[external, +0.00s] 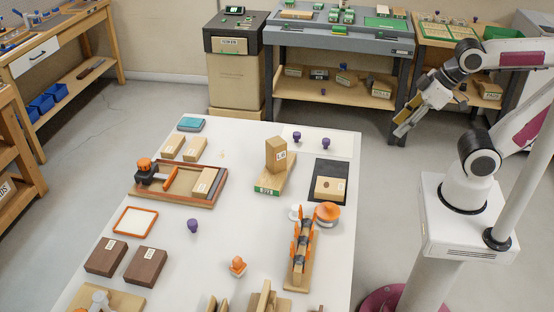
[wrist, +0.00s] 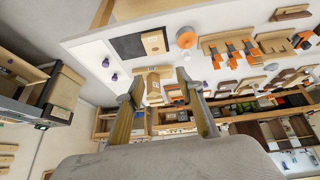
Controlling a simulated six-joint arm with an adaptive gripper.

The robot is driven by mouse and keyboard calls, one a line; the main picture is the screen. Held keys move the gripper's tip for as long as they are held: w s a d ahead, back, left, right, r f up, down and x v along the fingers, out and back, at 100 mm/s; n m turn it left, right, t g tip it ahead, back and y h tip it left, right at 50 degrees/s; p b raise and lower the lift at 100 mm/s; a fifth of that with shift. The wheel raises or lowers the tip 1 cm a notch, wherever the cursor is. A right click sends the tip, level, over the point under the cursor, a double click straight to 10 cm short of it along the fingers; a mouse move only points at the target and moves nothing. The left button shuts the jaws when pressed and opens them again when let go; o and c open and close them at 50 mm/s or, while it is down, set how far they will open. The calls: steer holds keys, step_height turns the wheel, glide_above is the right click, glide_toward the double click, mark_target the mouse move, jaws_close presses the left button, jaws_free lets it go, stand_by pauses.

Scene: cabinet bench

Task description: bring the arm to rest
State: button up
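My gripper (external: 406,124) is raised in the air to the right of the white table (external: 255,215), clear of its edge, with my arm bent above my white base. In the wrist view the two fingers of my gripper (wrist: 161,100) stand well apart. Nothing is held between them. The upright wooden block (wrist: 153,86) shows in the gap, but it stands far off on the table. In the external view that block (external: 276,155) stands on a wooden base with a green front edge.
A dark mat (external: 321,170) with a wooden box (external: 330,189) lies near the table's right edge. An orange-topped rack (external: 301,252) stands in front of it. A wooden tray (external: 215,197) is at the left. A grey workbench (external: 335,38) stands behind; floor lies below my gripper.

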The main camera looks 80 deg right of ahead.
steer(key=shift+s+a+f+y, duration=0.2)
steer(key=shift+s+a, duration=0.15)
steer(key=shift+s, duration=0.2)
steer(key=shift+s+a+f+y, duration=0.1)
steer(key=shift+s+a+f, duration=0.15)
steer(key=shift+s, duration=0.25)
stand_by(0.6)
